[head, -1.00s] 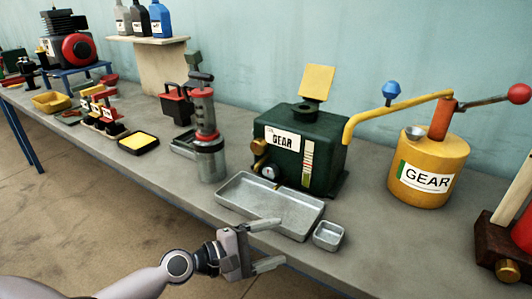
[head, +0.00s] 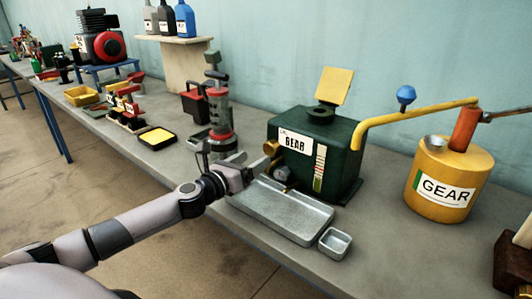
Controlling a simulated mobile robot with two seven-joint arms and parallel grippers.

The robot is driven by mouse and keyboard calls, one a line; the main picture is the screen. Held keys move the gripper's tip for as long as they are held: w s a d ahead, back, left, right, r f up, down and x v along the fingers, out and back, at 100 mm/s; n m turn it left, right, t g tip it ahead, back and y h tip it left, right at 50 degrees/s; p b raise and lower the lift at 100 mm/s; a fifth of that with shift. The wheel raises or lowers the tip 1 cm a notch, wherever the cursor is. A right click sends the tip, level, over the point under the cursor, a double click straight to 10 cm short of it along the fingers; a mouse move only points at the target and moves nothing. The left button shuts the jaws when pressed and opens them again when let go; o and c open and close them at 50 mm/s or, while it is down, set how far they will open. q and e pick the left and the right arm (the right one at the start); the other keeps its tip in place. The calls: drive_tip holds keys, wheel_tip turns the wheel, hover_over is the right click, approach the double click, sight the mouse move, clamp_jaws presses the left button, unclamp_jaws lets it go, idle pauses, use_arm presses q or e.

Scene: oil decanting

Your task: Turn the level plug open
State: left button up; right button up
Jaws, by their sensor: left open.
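A dark green gear case (head: 340,162) labelled GEAR stands on the bench, with its yellow lid (head: 334,84) raised. A brass fitting (head: 271,148) and a grey round plug (head: 281,174) stick out of its left side, low down. I cannot tell for sure which is the level plug. My left gripper (head: 254,163) is open just left of these two fittings, fingers pointing toward the case. Its fingertips are close to the fittings; contact is not clear. A metal tray (head: 300,220) lies below, partly hidden by the gripper. My right gripper is not in view.
A small square metal dish (head: 335,243) stands beside the tray. A yellow GEAR can (head: 447,180) with a spout and lever stands right. A red-and-grey pump (head: 217,108) stands behind my gripper. The bench's front edge runs below the tray.

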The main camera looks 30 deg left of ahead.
sight(268, 151)
use_arm(q)
drive_tip(key=shift+w+d, duration=0.15)
drive_tip(key=shift+w, duration=1.4)
drive_tip(key=shift+w+d, duration=0.15)
drive_tip(key=shift+w, duration=1.35)
drive_tip(key=c, duration=1)
